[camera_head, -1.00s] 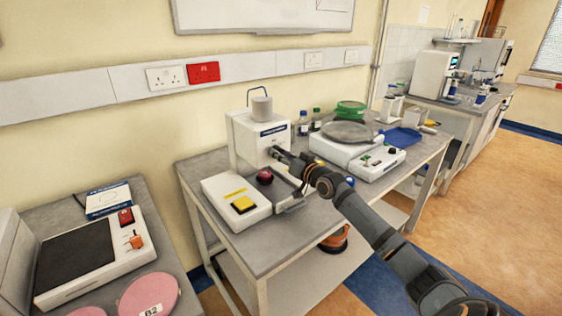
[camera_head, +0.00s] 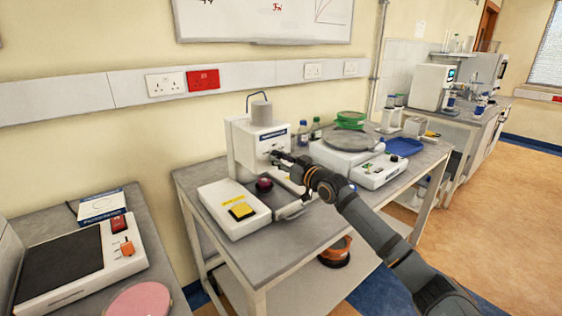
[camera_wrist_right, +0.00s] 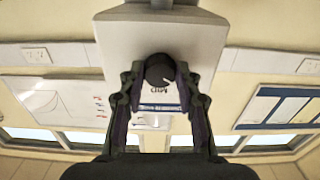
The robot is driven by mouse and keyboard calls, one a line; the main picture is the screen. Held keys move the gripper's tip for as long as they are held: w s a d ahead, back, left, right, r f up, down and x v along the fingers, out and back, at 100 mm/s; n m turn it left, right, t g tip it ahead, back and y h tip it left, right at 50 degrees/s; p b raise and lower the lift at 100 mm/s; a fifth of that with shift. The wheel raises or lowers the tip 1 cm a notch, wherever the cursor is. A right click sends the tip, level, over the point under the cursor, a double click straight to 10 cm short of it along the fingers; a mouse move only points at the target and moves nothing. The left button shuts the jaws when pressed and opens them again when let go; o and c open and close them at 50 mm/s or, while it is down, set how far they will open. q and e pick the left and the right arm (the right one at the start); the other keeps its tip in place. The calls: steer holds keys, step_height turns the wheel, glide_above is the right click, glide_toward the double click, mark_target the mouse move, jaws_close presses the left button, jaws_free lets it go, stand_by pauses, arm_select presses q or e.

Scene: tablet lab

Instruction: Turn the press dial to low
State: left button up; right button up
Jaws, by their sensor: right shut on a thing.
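The press (camera_head: 241,147) is a white upright machine with a grey cylinder on top, standing on the middle bench. Its dial (camera_wrist_right: 159,69) is a round black knob on the white front face, with a small light pointer mark toward the lower right in the right wrist view. Upside-down lettering that looks like MED sits just below it there. My right gripper (camera_head: 277,157) reaches the press front from the right. In the right wrist view its two fingers (camera_wrist_right: 159,78) are closed in on either side of the dial. In the head view the gripper hides the dial. My left gripper is not in view.
A white base with a yellow button (camera_head: 241,211) and a dark red knob (camera_head: 264,184) are below the press. A white balance (camera_head: 345,160) stands to its right, near a blue tray (camera_head: 404,146). A hotplate-like device (camera_head: 90,260) is on the left bench. Open floor lies right.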

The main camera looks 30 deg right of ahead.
steer(key=o, duration=1.1)
steer(key=shift+o, duration=0.2)
steer(key=shift+r, duration=0.25)
step_height(320, 180, up, 10)
steer(key=shift+f, duration=0.25)
